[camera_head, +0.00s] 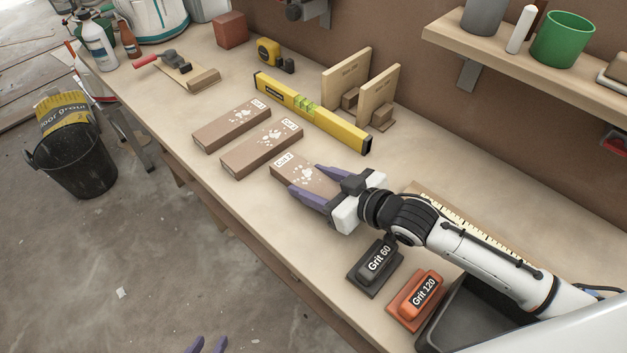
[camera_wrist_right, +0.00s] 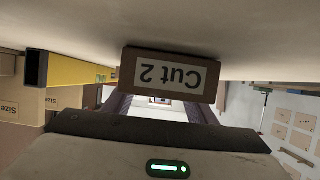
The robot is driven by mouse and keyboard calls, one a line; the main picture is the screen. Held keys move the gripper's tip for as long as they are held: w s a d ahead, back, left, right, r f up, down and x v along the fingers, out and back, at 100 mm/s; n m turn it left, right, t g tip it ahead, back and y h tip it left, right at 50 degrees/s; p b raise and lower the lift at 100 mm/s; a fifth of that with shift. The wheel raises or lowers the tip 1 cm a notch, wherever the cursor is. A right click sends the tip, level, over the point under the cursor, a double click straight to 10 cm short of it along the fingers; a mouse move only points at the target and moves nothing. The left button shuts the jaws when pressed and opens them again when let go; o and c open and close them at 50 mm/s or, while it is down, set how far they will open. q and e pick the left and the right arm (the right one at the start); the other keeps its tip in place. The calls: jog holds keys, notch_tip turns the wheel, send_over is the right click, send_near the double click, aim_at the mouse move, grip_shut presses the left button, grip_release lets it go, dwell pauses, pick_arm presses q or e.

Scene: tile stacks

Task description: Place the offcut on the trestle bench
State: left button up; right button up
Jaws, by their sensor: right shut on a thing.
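An offcut labelled "Cut 2" (camera_head: 289,169), a brown block with pale flecks, is held in my right gripper (camera_head: 309,183) on the trestle bench side nearest me. Its labelled end also shows in the right wrist view (camera_wrist_right: 170,74), between the purple fingers. I cannot tell whether its underside touches the bench. The trestle bench (camera_head: 420,150) has a pale wooden top. Two similar blocks, "Cut 1" (camera_head: 229,129) and another (camera_head: 262,149) with a label hard to read, lie beside it to the upper left.
A yellow level (camera_head: 310,112) lies behind the blocks, with two wooden stands (camera_head: 348,82) beyond it. Sanding blocks "Grit 60" (camera_head: 375,265) and "Grit 120" (camera_head: 418,297) and a dark tray (camera_head: 465,315) lie near my right arm. A shelf (camera_head: 500,60) overhangs the back.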

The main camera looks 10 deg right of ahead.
jog(key=o, duration=1.3)
jog(key=shift+f, duration=0.1)
jog(key=shift+c, duration=0.2)
jog(key=shift+r, duration=0.2)
jog(key=shift+s+d, duration=0.25)
jog(key=shift+s, duration=0.05)
jog(key=v, duration=1.1)
